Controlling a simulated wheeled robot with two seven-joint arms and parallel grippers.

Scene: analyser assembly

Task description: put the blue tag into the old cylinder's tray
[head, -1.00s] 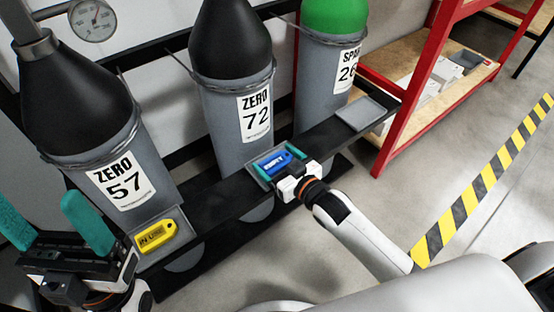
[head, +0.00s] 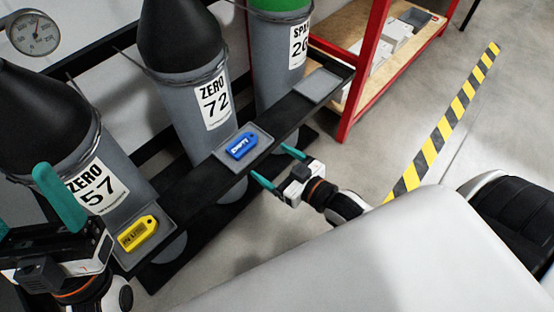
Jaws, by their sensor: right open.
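The blue tag (head: 242,145) lies flat in the small grey tray (head: 224,158) in front of the grey cylinder marked ZERO 72 (head: 190,75). Its printed face is up and no gripper touches it. My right gripper (head: 277,166) is open and empty, to the right of that tray and apart from it, its teal fingers pointing towards the rack. My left gripper (head: 24,202) is at the lower left near the cylinder marked ZERO 57 (head: 85,165). Its teal fingers stand apart with nothing seen between them, and the picture edge cuts it off.
A yellow tag (head: 138,233) lies in the tray before ZERO 57. The green-topped SPAN cylinder (head: 278,60) has an empty tray (head: 317,86). A black shelf bar (head: 195,205) carries the trays. A red-framed shelf (head: 362,70) stands behind. Floor at right is open, with striped tape (head: 445,125).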

